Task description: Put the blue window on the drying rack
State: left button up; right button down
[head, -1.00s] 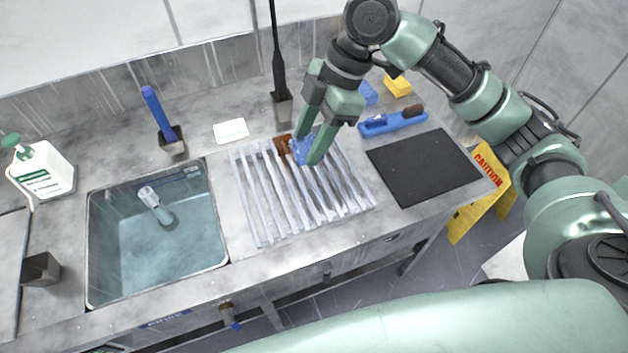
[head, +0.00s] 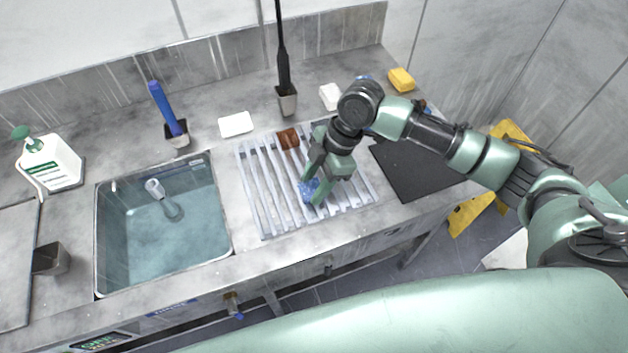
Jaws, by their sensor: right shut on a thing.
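The blue window (head: 307,190) is a small blue piece between the fingertips of my right gripper (head: 312,188), which is shut on it. It is over the slats at the front middle of the drying rack (head: 262,226), a pale ribbed rack on the counter. Whether the window touches the rack cannot be told. The gripper hides part of the window and the slats around it. A brown piece (head: 288,138) sits at the back of the rack, apart from the gripper. My left gripper is not in view.
A sink with water (head: 165,235) lies left of the rack. A black mat (head: 415,175) lies right of it, partly under my right arm. Behind the rack are a white block (head: 236,124), a black brush in a holder (head: 286,100) and a yellow sponge (head: 401,79).

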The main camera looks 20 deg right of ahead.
jog(key=c, duration=0.7)
grip_release()
jog(key=shift+f, duration=0.1)
jog(key=shift+d+r, duration=0.1)
jog(key=shift+r, duration=0.4)
jog(key=b+v, duration=0.1)
jog(key=v, duration=1)
jog(key=shift+d+r+b, duration=0.1)
jog(key=shift+r+b, duration=0.05)
jog(key=shift+b, duration=0.2)
